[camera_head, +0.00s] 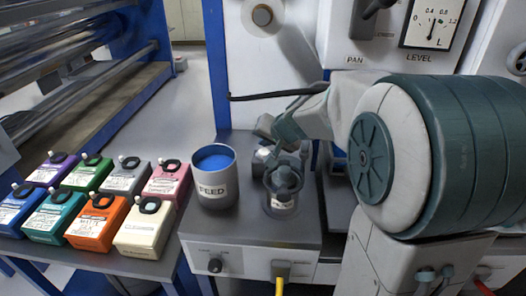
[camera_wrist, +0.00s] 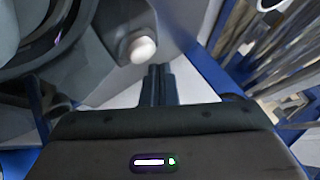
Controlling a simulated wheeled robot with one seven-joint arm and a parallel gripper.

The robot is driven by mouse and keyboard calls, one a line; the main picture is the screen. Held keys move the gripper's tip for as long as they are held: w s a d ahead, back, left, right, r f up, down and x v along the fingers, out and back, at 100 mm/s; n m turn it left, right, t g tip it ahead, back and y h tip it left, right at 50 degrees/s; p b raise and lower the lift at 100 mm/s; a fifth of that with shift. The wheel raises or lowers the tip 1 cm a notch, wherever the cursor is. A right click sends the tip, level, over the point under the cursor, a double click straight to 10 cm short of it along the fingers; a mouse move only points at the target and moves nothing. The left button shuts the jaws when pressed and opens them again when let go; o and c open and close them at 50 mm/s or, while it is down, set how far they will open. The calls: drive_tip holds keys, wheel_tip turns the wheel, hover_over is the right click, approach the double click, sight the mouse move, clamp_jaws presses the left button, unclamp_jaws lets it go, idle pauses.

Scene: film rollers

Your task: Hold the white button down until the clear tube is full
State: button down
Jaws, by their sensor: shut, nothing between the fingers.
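The white button (camera_wrist: 138,48) is a rounded white knob on a grey housing in the upper middle of the wrist view. My gripper (camera_wrist: 158,70) is shut and empty, its fingertips just below and right of the button in that view. I cannot tell whether they touch it. In the head view my gripper (camera_head: 268,126) reaches left in front of the machine, above the bench unit, and the button cannot be made out there. I cannot pick out the clear tube with certainty in either view.
A blue-filled cup marked FEED (camera_head: 215,190) stands left of a small dark-topped vessel (camera_head: 284,183) on the grey unit (camera_head: 245,232). A LEVEL dial (camera_head: 432,22) is at upper right. Several coloured boxes (camera_head: 96,222) stand at left. A dark rod (camera_head: 262,97) crosses behind my gripper.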

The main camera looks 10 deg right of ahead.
sight(263, 152)
drive_tip(key=shift+f, duration=0.15)
idle(0.3)
drive_tip(key=shift+f+b, duration=0.3)
drive_tip(key=shift+b, duration=0.35)
drive_tip(key=shift+s+a+f+b, duration=0.1)
drive_tip(key=shift+s+f+b, duration=0.1)
drive_tip(key=shift+f+b, duration=0.8)
idle(4.7)
drive_tip(key=shift+a+r+p, duration=0.1)
drive_tip(key=shift+r+p, duration=0.6)
drive_tip(key=shift+r, duration=0.3)
